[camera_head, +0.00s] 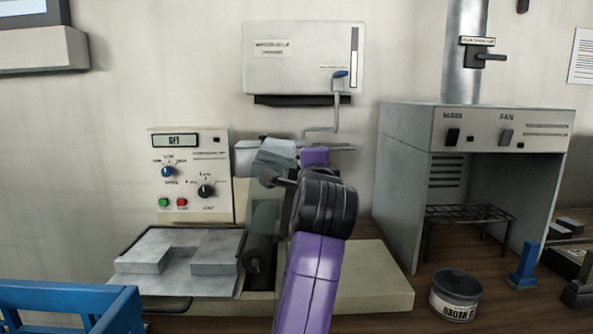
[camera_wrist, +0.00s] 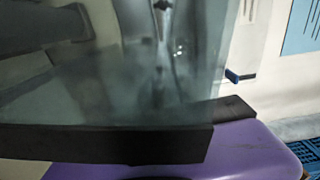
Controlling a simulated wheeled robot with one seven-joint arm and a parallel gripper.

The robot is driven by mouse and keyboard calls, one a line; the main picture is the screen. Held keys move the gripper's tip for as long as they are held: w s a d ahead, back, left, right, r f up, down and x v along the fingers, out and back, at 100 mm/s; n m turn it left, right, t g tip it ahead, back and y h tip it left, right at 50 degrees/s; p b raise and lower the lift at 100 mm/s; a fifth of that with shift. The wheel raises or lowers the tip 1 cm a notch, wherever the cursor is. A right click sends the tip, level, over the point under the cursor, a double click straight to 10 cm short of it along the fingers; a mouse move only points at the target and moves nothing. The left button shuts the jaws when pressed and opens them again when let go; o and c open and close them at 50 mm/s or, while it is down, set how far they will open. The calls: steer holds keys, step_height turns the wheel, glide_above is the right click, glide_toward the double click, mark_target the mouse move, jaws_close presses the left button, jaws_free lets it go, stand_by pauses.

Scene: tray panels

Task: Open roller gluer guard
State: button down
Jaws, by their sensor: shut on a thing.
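The roller gluer (camera_head: 190,180) is a beige machine with a dial panel, standing at the centre-left in the head view. Its guard (camera_head: 273,160) is a bluish-grey see-through panel, raised and tilted above the dark roller (camera_head: 258,255). The guard (camera_wrist: 130,75) fills much of the wrist view, close to the camera. My gripper (camera_head: 284,182) is at the guard's right side, shut on the guard. My purple and black arm hides the exact contact and part of the guard.
A grey tray with metal blocks (camera_head: 180,255) lies left of the roller. A wall box (camera_head: 300,58) with a crank hangs above. A grey fan hood (camera_head: 440,190) and a round tub (camera_head: 456,295) stand at right. A blue crate (camera_head: 65,295) is at front left.

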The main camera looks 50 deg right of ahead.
steer(key=shift+s+d+f+m+b, duration=0.4)
steer(key=shift+f+m+b, duration=0.1)
steer(key=shift+m, duration=0.15)
steer(key=shift+s+d+f+m+b, duration=0.3)
steer(key=shift+s+f+m+b, duration=0.15)
steer(key=shift+m, duration=0.2)
steer(key=shift+w, duration=0.1)
steer(key=c, duration=1.6)
jaws_free()
steer(key=shift+o, duration=0.6)
steer(key=shift+r, duration=0.1)
steer(key=v, duration=0.8)
steer(key=shift+p, duration=0.4)
steer(key=shift+a+f+b, duration=0.15)
steer(key=shift+f+b, duration=0.1)
steer(key=shift+b, duration=0.85)
